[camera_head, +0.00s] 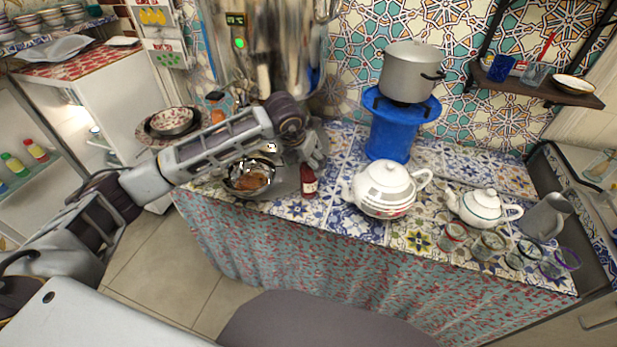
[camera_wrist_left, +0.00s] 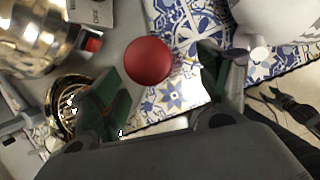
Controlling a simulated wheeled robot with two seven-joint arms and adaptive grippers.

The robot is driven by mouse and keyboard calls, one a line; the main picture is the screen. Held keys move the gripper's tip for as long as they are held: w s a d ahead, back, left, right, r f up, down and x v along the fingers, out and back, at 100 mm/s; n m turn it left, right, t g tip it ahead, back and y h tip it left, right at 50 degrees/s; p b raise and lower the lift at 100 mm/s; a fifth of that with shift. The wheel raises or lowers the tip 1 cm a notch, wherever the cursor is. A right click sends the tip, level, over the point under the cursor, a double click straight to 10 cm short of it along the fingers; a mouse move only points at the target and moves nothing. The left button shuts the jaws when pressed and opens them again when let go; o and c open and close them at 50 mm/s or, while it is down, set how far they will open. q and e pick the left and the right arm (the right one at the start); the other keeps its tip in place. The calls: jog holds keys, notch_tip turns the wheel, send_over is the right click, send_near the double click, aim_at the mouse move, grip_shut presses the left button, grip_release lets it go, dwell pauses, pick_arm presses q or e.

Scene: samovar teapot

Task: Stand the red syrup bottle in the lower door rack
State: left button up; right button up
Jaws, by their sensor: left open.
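The red syrup bottle (camera_head: 309,182) stands upright on the tiled counter, left of the large white teapot. In the left wrist view its round red top (camera_wrist_left: 148,60) shows from above, between the two spread fingers. My left gripper (camera_head: 313,157) is open at the bottle's upper end; it also shows in the left wrist view (camera_wrist_left: 160,88). I cannot tell whether a finger touches the bottle. The open fridge door (camera_head: 42,182) is at the far left, with a rack holding several small bottles. My arm crosses in front of its lower part.
A pan with brown contents (camera_head: 250,178) sits left of the bottle. The large white teapot (camera_head: 385,185) stands close on its right. A smaller teapot (camera_head: 483,207) and several glasses are farther right. A patterned bowl (camera_head: 172,121) lies near the white fridge (camera_head: 115,90).

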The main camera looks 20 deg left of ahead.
aim_at(308, 168)
pick_arm(q)
jog(key=shift+x, duration=1.85)
jog(key=shift+d, duration=0.1)
jog(key=c, duration=1.4)
jog(key=shift+r, duration=0.15)
jog(key=shift+c, duration=0.2)
jog(key=shift+r, duration=4.95)
